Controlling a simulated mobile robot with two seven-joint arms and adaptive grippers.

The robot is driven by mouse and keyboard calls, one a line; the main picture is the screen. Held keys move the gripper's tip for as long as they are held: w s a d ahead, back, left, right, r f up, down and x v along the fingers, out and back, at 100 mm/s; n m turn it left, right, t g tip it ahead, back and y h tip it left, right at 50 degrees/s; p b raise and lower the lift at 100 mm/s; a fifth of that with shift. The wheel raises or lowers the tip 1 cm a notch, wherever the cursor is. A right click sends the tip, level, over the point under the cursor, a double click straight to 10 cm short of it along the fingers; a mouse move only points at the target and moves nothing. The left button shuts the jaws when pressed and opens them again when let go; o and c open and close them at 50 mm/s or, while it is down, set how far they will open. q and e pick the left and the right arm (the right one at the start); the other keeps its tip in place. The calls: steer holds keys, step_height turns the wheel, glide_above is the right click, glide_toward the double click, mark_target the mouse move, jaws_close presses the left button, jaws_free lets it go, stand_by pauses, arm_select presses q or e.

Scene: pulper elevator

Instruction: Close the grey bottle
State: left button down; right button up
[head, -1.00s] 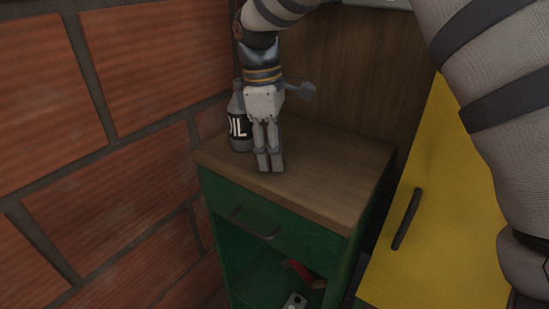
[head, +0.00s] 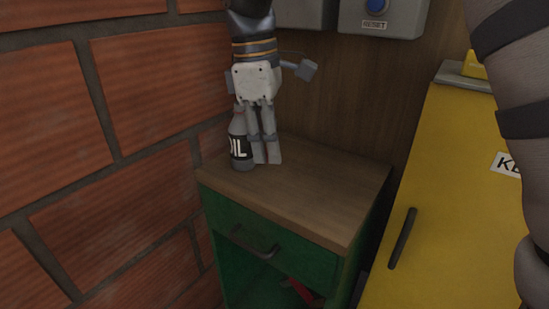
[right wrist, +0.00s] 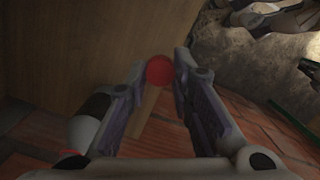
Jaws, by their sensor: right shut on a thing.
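The grey bottle (head: 238,126), with a black label reading "OIL", stands upright on the wooden top of the green cabinet, near the brick wall. My right gripper (head: 266,160) points down just right of the bottle and partly overlaps it. In the right wrist view, its fingers (right wrist: 160,75) are shut on a small round red thing (right wrist: 159,70), which looks like a cap. The red thing is hidden in the head view. I cannot tell whether the fingers touch the bottle. The bottle's mouth is not clearly seen. My left gripper is not in view.
The cabinet top (head: 320,190) is clear to the right of the bottle. The brick wall (head: 120,140) is close on the left. A yellow cabinet (head: 440,200) stands at the right, and a grey box with a blue button (head: 377,5) hangs behind.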

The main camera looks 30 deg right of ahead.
steer(key=s+a+r, duration=0.4)
steer(key=s+a, duration=0.1)
steer(key=s, duration=0.2)
steer(key=shift+s+a+r, duration=0.2)
steer(key=shift+a, duration=0.2)
